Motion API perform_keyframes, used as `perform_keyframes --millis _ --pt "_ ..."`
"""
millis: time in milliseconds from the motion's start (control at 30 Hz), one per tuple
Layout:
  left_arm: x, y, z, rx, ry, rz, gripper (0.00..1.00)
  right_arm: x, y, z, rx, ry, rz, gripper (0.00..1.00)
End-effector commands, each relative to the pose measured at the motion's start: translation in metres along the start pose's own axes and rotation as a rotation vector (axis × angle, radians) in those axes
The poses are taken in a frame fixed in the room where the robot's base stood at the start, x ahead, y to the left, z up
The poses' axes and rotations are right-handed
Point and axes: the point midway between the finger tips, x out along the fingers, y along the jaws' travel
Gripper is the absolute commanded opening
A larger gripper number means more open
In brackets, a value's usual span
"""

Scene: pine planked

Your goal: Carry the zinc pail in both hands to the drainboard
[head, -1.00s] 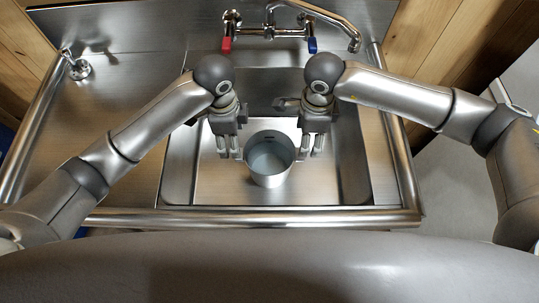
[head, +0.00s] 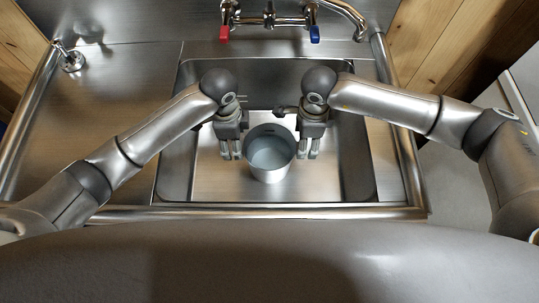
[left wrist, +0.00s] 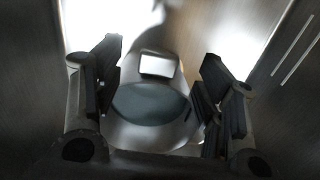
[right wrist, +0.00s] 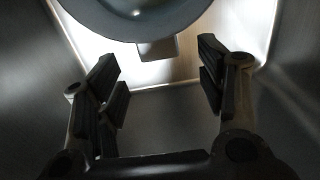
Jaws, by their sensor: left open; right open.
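The zinc pail (head: 271,160) stands upright in the sink basin, its inside grey-blue; I cannot tell if it holds liquid. My left gripper (head: 231,151) points down at the pail's left side, open. In the left wrist view the pail (left wrist: 150,103) and a pale tab (left wrist: 158,65) on its rim show between the spread fingers (left wrist: 160,100). My right gripper (head: 308,150) points down just right of the pail, open. In the right wrist view the pail (right wrist: 140,22) and its tab (right wrist: 157,49) lie beyond the fingertips (right wrist: 160,70). The steel drainboard (head: 115,115) is left of the basin.
The basin walls (head: 176,165) enclose the pail and both grippers. A faucet with red (head: 224,33) and blue (head: 315,34) handles is at the back. A small fixture (head: 72,60) stands at the drainboard's back left; the rest of the drainboard is bare. A raised front rail (head: 270,214) edges the sink.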

Motion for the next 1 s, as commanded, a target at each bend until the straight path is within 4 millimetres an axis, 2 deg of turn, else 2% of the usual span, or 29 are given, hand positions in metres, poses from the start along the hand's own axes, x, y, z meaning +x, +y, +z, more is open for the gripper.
perform_keyframes --millis 100,300,500,733,1000 --pt "0.022 0.001 0.000 0.000 -0.001 0.004 0.64 0.022 0.001 0.001 0.001 0.000 0.003 0.64" --pt "0.046 0.000 0.000 0.000 -0.001 0.001 0.64 0.046 0.000 0.000 0.001 0.000 0.002 0.64" --pt "0.055 0.000 0.000 0.001 -0.001 0.000 0.64 0.055 0.000 0.000 0.000 -0.001 0.000 0.64" --pt "0.055 0.000 0.000 0.001 0.000 0.000 0.64 0.055 0.000 0.000 0.000 0.000 0.000 0.64" --pt "0.054 0.000 0.000 0.001 0.000 0.000 0.31 0.055 0.000 0.000 0.000 0.000 0.000 0.31"
